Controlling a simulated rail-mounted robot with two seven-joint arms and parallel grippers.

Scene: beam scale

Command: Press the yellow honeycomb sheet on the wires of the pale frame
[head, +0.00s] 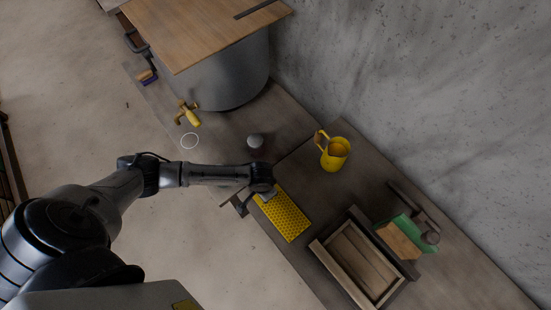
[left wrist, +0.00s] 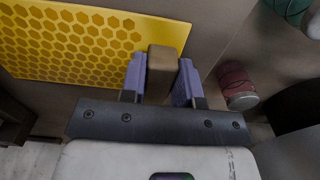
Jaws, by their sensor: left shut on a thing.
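The yellow honeycomb sheet (head: 284,215) is at the middle of the head view, just right of my left gripper (head: 262,193). In the left wrist view the sheet (left wrist: 85,42) fills the upper left. My left gripper (left wrist: 160,80) has its purple fingers shut on a brown block (left wrist: 160,70) at the sheet's edge; I cannot tell exactly how the block joins the sheet. A rectangular wooden frame (head: 323,254) with a paler rim lies to the lower right of the sheet, apart from it. Its wires are too small to make out. My right gripper is not in view.
A yellow jug (head: 334,154) stands on the bench above the sheet. A green and tan item (head: 400,239) lies right of the frame. A small grey-topped item (head: 255,142), a yellow tap (head: 188,115) and a big grey drum (head: 225,75) are further up. A concrete wall (head: 430,100) bounds the right.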

